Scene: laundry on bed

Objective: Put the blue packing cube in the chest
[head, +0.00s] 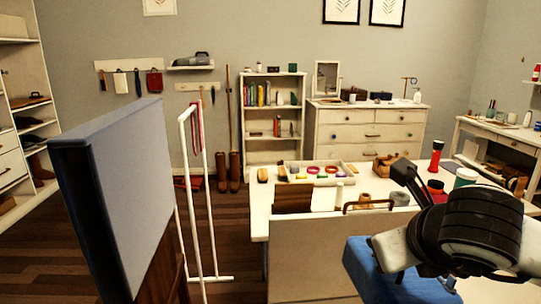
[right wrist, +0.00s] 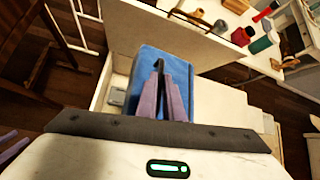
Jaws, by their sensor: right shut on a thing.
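The blue packing cube (head: 385,275) is at the lower right of the head view, partly hidden by my right arm. My right gripper (right wrist: 160,68) is shut on it, with its lavender fingers pinched together over the blue top (right wrist: 182,68) in the right wrist view. The chest appears as a cream box with a raised panel (head: 315,250), like an open lid; this panel also shows in the right wrist view (right wrist: 165,35). The cube hangs in front of the panel, over the box's interior. Lavender finger-like pieces at the wrist view's left edge may be my left gripper (right wrist: 14,146).
A white table (head: 262,215) behind the panel holds a tray (head: 345,178), a red bottle (head: 436,155) and other small things. A tall blue-grey panel (head: 130,190) and a white rack (head: 205,200) stand on the left. Dark wooden floor lies between.

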